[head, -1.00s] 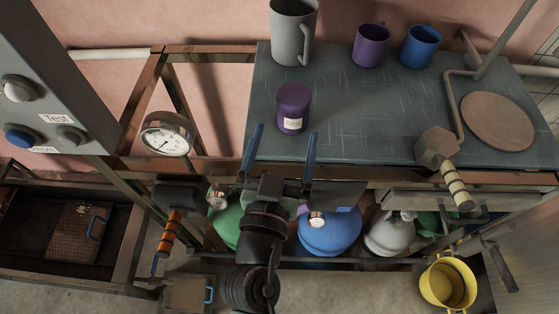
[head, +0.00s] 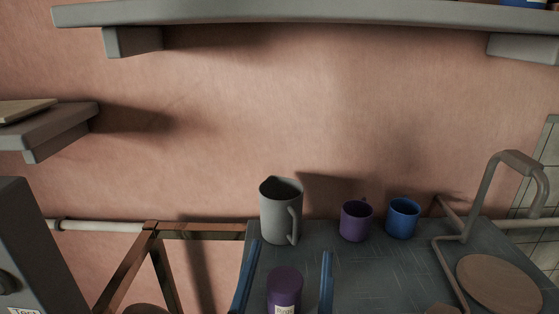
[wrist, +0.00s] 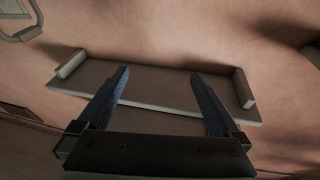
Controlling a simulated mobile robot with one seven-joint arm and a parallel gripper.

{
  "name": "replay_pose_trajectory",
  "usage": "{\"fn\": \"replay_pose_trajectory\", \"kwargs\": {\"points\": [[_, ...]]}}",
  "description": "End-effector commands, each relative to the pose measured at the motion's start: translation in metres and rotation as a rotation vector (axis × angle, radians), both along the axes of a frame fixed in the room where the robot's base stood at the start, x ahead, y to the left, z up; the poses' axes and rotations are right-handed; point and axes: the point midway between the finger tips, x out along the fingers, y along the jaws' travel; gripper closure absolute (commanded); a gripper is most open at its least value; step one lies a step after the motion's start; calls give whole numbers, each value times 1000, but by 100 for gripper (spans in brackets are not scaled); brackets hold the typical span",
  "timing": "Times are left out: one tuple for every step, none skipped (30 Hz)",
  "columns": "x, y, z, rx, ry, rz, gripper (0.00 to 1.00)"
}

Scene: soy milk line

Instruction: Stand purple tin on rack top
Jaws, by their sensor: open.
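The purple tin (head: 284,287), with a pale label low on its front, stands upright on the dark worktop (head: 385,268). Its lower part is cut off by the head view's bottom edge. My gripper (head: 291,247) is open, its two blue fingers appearing left and right of the tin in the picture; I cannot tell the depth between them. In the wrist view my gripper (wrist: 158,74) is open with nothing between its fingers, and the tin does not show there. I cannot make out for sure which structure is the rack.
A grey jug (head: 280,212), a purple mug (head: 355,221) and a blue mug (head: 402,217) stand behind the tin. A round wooden disc (head: 498,283) and bent pipe (head: 480,205) are right. A long wall shelf (head: 300,14) runs above; a smaller shelf (head: 60,134) is left.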

Motion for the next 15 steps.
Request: {"fn": "replay_pose_trajectory", "kwargs": {"points": [[4,-3,43,0,-77,5,0],[6,-4,63,1,-111,11,0],[5,-5,91,-3,-157,20,0],[4,-5,113,-6,-194,28,0],[1,-5,133,-10,-229,36,0],[-4,-4,160,-18,-276,49,0],[-8,-3,179,-24,-309,59,0],[-13,-2,197,-32,-341,70,0],[-21,0,219,-44,-383,83,0],[-27,1,234,-53,-411,92,0],[-33,2,247,-62,-438,101,0],[-40,5,262,-74,-468,112,0],[-45,6,272,-83,-488,119,0],[-50,7,280,-89,-507,126,0],[-55,9,289,-98,-525,132,0]]}}
